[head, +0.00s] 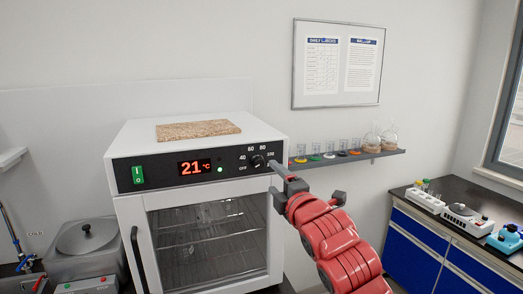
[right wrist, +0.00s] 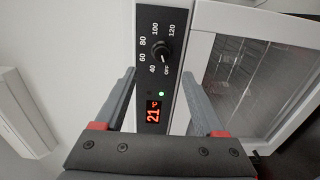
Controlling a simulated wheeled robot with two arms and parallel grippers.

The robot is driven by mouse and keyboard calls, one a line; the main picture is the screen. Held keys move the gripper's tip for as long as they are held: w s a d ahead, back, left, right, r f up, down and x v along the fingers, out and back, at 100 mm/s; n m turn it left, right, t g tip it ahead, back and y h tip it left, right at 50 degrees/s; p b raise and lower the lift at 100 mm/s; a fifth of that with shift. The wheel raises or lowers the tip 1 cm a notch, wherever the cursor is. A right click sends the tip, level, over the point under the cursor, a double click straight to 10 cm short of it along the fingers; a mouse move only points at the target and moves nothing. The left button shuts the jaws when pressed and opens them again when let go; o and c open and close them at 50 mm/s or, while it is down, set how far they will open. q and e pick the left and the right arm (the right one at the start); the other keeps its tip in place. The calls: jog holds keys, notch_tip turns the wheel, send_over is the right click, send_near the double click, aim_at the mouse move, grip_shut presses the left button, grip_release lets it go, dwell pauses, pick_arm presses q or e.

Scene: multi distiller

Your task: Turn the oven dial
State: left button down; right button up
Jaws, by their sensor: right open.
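The oven (head: 205,215) is a white cabinet with a black control panel and a glass door. Its dial (head: 257,161) is a black knob at the right of the panel, with marks from OFF to 120. The dial also shows in the right wrist view (right wrist: 162,53), just beyond the fingertips. My right gripper (head: 279,169) is close to the panel's right end, at the dial's right in the head view. In the right wrist view its fingers (right wrist: 158,72) are open and spread to either side of the dial's line, with nothing between them. My left gripper is out of view.
The red display (head: 194,167) reads 21 °C beside a lit green lamp (head: 220,169). A green switch (head: 138,174) is at the panel's left. A brown board (head: 198,130) lies on the oven. A shelf (head: 345,158) with glassware runs along the wall behind my right arm.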

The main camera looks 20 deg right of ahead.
aim_at(260, 165)
jog(key=w+p, duration=0.3)
jog(key=w, duration=0.6)
jog(key=shift+w+a, duration=0.15)
jog(key=shift+w+f, duration=0.15)
jog(key=shift+w, duration=0.35)
grip_shut()
